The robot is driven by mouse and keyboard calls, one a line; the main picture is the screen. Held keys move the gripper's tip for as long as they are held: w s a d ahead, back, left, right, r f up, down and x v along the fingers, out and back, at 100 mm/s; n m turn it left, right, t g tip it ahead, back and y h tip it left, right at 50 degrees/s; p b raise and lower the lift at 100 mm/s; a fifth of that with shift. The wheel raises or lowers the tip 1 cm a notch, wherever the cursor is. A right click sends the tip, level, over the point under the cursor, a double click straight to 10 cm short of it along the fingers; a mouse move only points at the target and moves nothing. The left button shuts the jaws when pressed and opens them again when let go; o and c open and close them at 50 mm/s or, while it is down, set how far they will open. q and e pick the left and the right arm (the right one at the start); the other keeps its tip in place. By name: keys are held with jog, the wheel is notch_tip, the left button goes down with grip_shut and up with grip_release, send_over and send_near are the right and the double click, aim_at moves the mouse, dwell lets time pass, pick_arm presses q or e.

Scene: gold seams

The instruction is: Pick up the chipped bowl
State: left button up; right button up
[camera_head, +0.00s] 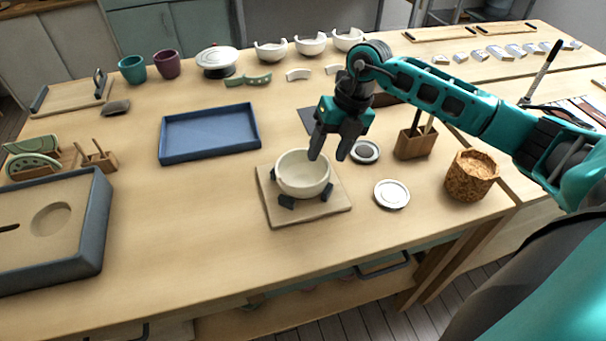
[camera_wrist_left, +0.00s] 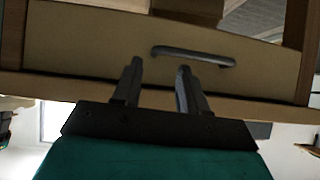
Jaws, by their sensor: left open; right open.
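A cream bowl (camera_head: 303,174) sits upright on a square wooden board (camera_head: 332,208) with small dark supports around it, near the front middle of the table in the head view. A chip in its rim cannot be made out clearly. My right gripper (camera_head: 333,154) is open and empty, pointing down over the bowl's right rear rim; whether it touches the rim cannot be told. Several other white bowls (camera_head: 311,43) with broken or uneven rims stand at the back. My left gripper (camera_wrist_left: 155,72) is open and empty in the left wrist view, facing a drawer front with a dark handle (camera_wrist_left: 193,56).
A blue tray (camera_head: 210,133) lies left of the bowl. A grey-rimmed box (camera_head: 88,224) is at the left. The table front left of the board is clear.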

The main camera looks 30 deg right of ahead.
aim_at(327, 161)
jog(key=x, duration=0.5)
jog(key=shift+s+f, duration=0.2)
jog(key=shift+d, duration=0.1)
grip_shut()
